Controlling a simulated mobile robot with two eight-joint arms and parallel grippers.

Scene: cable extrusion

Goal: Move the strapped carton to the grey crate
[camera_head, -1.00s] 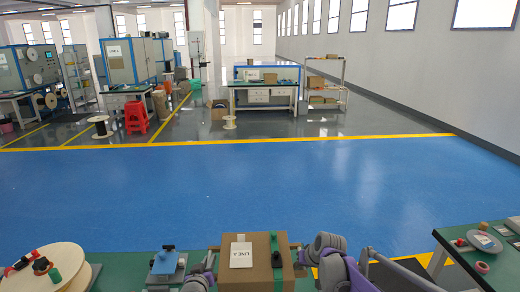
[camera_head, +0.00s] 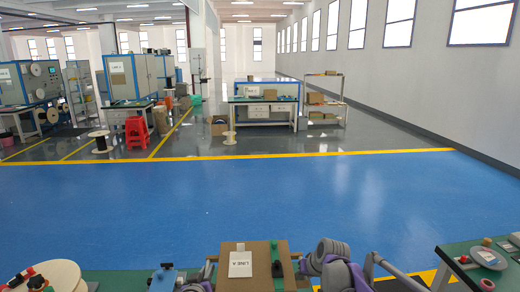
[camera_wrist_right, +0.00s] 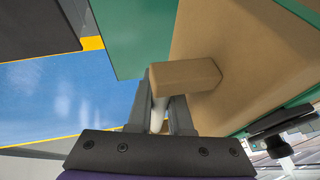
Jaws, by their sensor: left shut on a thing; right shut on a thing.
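The strapped carton (camera_head: 256,282) is a brown box with a white label and a green strap, low in the middle of the head view. My left gripper (camera_head: 210,266) is at its left side and my right gripper (camera_head: 300,264) at its right side. In the right wrist view, the right gripper's fingers (camera_wrist_right: 160,112) are shut on a brown block-like grip on the carton (camera_wrist_right: 255,50). The left fingertips are mostly hidden. The carton's underside is out of frame. I cannot make out a grey crate.
A green table (camera_head: 455,262) with a round grey dish (camera_head: 489,258) stands at the right. Beyond is open blue floor (camera_head: 250,195), with a workbench (camera_head: 264,112) and shelves far back.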

